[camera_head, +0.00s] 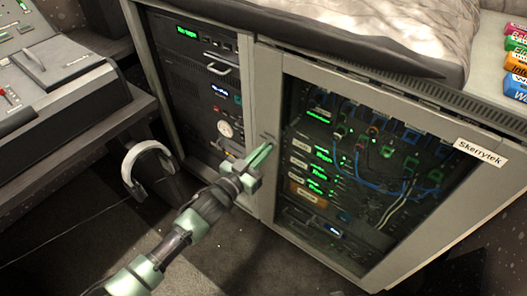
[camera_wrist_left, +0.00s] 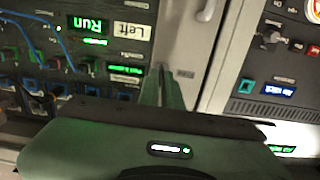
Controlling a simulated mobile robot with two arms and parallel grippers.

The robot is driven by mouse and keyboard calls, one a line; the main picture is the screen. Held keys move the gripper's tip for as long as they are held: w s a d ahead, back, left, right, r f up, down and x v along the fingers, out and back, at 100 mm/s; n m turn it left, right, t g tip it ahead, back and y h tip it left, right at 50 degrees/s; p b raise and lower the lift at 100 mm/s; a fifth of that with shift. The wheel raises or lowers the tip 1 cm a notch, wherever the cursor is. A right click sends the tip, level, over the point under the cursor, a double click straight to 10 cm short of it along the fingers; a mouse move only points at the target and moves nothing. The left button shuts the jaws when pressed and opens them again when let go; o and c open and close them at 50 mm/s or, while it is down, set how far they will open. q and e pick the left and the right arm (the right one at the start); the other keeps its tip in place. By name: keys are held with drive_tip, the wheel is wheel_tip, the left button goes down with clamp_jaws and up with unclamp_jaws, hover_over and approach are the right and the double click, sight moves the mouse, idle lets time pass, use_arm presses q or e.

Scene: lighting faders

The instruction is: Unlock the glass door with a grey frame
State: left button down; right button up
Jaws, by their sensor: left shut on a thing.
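The glass door's grey frame (camera_head: 400,97) surrounds a dark glass pane with lit rack gear and cables behind it. Its left upright also shows in the left wrist view (camera_wrist_left: 182,42), with a small dark mark on it beside my fingers. My left gripper (camera_head: 266,150) reaches up to this left upright, at about mid height. In the left wrist view its green fingers (camera_wrist_left: 162,88) are close together and point at the frame. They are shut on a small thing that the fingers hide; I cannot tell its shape. My right gripper is not in view.
A second rack (camera_head: 195,75) with lit panels and handles stands left of the door. White headphones (camera_head: 150,152) hang beside the console (camera_head: 65,85) at left. The dark floor in front is mostly clear.

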use_arm(q)
drive_tip(key=shift+m, duration=0.3)
drive_tip(key=shift+s+d+f+m+b, duration=0.1)
drive_tip(key=shift+m+b, duration=0.1)
drive_tip(key=shift+m, duration=4.2)
drive_tip(key=shift+f+m+b, duration=0.1)
drive_tip(key=shift+m+b, duration=0.1)
drive_tip(key=shift+m, duration=4.2)
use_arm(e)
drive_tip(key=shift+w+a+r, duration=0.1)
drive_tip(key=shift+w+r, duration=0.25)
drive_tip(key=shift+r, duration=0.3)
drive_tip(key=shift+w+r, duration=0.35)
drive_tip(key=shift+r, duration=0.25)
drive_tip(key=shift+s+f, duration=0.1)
use_arm(q)
drive_tip(key=c, duration=1.6)
unclamp_jaws()
